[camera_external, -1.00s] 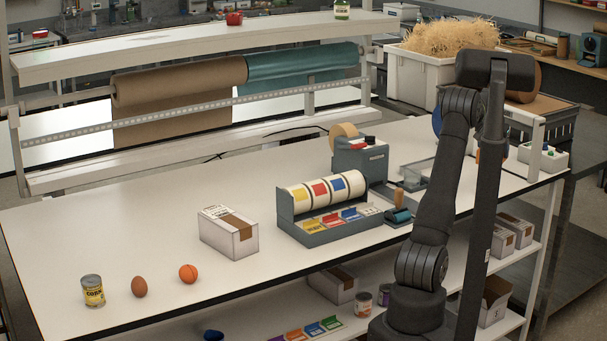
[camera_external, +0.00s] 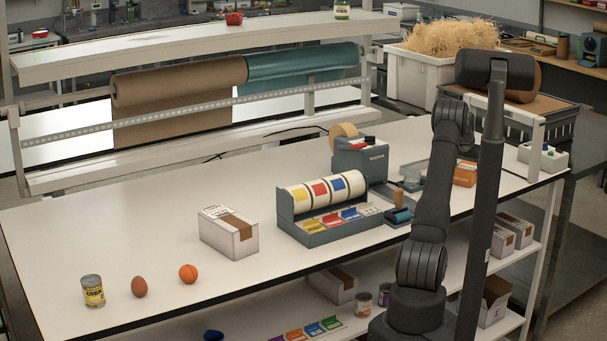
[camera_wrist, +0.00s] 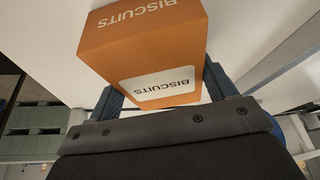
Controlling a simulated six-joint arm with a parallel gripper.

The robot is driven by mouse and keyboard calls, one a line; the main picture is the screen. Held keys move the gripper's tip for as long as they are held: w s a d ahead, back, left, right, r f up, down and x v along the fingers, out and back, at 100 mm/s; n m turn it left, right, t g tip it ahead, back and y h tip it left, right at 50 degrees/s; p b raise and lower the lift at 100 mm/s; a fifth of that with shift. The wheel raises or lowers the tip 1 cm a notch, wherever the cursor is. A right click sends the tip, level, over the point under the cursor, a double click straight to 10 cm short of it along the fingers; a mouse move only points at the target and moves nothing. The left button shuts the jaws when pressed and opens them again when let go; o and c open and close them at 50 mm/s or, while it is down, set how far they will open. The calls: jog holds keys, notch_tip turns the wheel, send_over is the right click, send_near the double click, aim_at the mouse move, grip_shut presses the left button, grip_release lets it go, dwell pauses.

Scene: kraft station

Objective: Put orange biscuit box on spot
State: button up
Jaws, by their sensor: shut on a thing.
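The orange biscuit box (camera_external: 465,174), with white "BISCUITS" lettering, shows beside my arm near the right end of the white table (camera_external: 150,210). In the wrist view the box (camera_wrist: 150,50) fills the space between the two fingers, its labelled side facing the camera. My gripper (camera_wrist: 163,92) is shut on it. In the external view my arm hides the gripper, and I cannot tell whether the box touches the table. I cannot make out a marked spot.
A label dispenser (camera_external: 325,210) and a tape dispenser (camera_external: 360,160) stand left of my arm. A white switch box (camera_external: 543,157) sits at the right end.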

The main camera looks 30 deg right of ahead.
aim_at(468, 166)
jog(key=o, duration=1.1)
jog(key=v, duration=1.2)
jog(key=shift+a+r, duration=0.1)
jog(key=x, duration=1.2)
jog(key=shift+f, duration=0.25)
notch_tip(468, 166, up, 3)
jog(key=shift+f, duration=0.1)
jog(key=shift+r, duration=0.65)
